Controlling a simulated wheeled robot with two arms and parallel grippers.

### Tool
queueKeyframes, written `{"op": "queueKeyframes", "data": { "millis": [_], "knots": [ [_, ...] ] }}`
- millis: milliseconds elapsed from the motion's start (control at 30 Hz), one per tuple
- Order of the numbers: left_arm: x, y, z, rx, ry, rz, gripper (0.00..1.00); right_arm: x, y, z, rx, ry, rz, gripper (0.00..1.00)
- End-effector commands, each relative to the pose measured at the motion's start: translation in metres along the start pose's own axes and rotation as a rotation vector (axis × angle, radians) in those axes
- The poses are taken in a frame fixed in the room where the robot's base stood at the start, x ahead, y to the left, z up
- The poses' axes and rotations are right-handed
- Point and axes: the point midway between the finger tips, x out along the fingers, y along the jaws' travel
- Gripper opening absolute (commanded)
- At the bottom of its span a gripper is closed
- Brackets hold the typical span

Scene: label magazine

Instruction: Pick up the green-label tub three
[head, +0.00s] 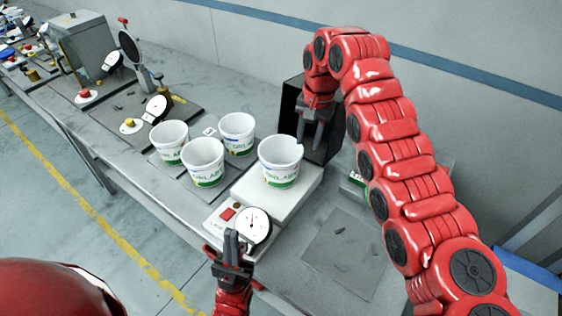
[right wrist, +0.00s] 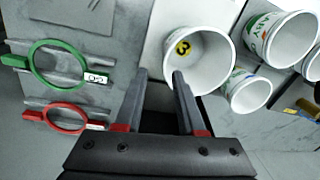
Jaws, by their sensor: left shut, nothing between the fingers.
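The tub on the white scale (head: 305,190) is white with a green-striped label (head: 280,162); it is upright and open-topped. In the right wrist view this tub (right wrist: 212,65) shows a yellow disc marked 3 inside. My right gripper (head: 316,135) is open and empty, behind and right of the tub in the head view. In the right wrist view its fingers (right wrist: 160,95) point toward the tub, one overlapping the rim in the picture; I cannot tell whether they touch. My left gripper (head: 231,245) is shut and empty, in front of the scale's dial.
Three other white tubs (head: 203,165) stand left of the scale. A black box (head: 331,145) stands behind my right gripper. A green ring (right wrist: 58,63) and a red ring (right wrist: 67,118) lie on a grey fixture.

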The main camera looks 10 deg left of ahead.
Motion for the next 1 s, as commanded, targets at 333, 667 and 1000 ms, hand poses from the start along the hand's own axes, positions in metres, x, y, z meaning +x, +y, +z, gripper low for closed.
{"op": "queueKeyframes", "data": {
  "millis": [333,667,1000],
  "knots": [
    [0.019,-0.001,-0.003,0.0,0.0,0.0,0.0,0.052,-0.003,0.001,-0.001,-0.001,-0.003,0.39],
    [0.033,-0.002,-0.005,0.0,0.0,0.0,0.0,0.085,-0.002,0.0,-0.001,0.002,-0.001,0.39],
    [0.06,-0.003,-0.01,0.0,0.0,0.0,0.0,0.118,-0.008,0.0,-0.001,-0.002,0.003,0.39]
  ]
}}
